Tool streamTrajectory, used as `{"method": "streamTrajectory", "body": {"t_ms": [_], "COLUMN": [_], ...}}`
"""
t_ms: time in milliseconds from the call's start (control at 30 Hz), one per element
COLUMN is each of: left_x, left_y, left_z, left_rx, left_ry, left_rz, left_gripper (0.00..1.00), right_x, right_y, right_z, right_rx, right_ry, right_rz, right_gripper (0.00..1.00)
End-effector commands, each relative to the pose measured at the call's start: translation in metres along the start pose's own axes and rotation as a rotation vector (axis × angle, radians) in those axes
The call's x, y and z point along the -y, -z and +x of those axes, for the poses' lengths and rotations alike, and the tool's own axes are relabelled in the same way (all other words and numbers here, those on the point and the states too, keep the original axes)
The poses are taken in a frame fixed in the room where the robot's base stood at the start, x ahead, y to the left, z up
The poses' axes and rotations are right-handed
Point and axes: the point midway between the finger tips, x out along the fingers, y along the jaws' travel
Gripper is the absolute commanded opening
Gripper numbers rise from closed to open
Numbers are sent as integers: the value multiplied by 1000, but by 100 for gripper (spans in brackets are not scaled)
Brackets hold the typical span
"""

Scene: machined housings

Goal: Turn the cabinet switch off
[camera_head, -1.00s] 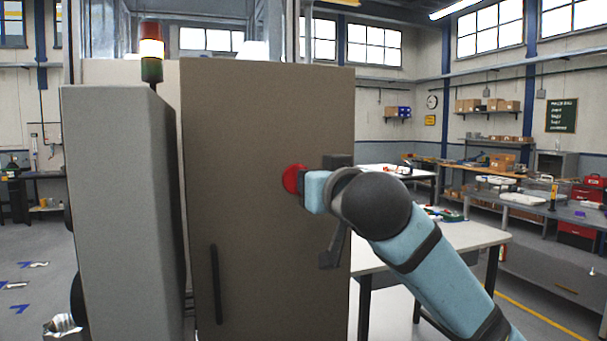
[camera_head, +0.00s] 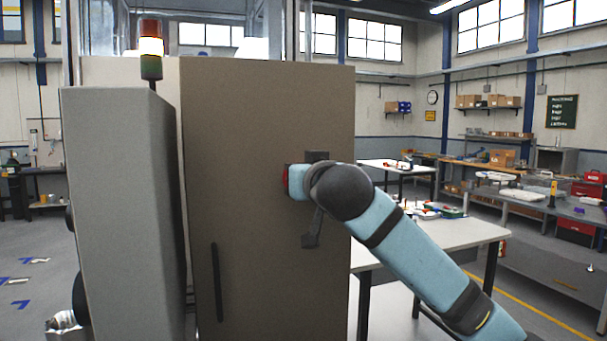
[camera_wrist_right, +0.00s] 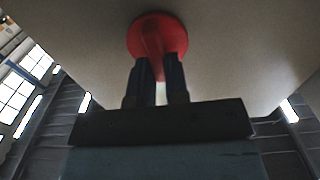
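The red cabinet switch (camera_head: 286,180) sits on the brown cabinet door (camera_head: 265,110), mostly covered by my right gripper in the head view. In the right wrist view the switch (camera_wrist_right: 174,26) shows as a round red disc with a raised bar handle. My right gripper (camera_wrist_right: 159,62) has its two dark fingers close together, one on each side of the handle, and they appear shut on it. The handle's far end is partly hidden between the fingers. My right gripper (camera_head: 294,181) points left along the door in the head view. My left gripper is not in view.
A black door handle (camera_head: 216,282) is low on the door's left. A grey cabinet side panel (camera_head: 120,200) and a signal tower (camera_head: 151,50) stand left. A white table (camera_head: 465,235) with small items stands right, behind my right arm.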

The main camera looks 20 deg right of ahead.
Motion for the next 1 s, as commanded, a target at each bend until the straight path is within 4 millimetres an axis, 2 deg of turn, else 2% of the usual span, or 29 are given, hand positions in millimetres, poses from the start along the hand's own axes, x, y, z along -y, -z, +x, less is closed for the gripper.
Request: {"method": "streamTrajectory", "body": {"t_ms": [267, 467, 1000], "left_x": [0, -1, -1], "left_y": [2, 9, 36], "left_z": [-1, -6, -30], "left_rx": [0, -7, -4], "left_ry": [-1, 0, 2], "left_rz": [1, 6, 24], "left_gripper": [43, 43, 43], "right_x": [0, 1, 7], "right_y": [1, 2, 2], "right_z": [0, 0, 0], "right_rx": [1, 2, 3], "right_ry": [0, -1, 0], "right_rz": [-14, -88, -557], "right_gripper": [0, 0, 0]}}
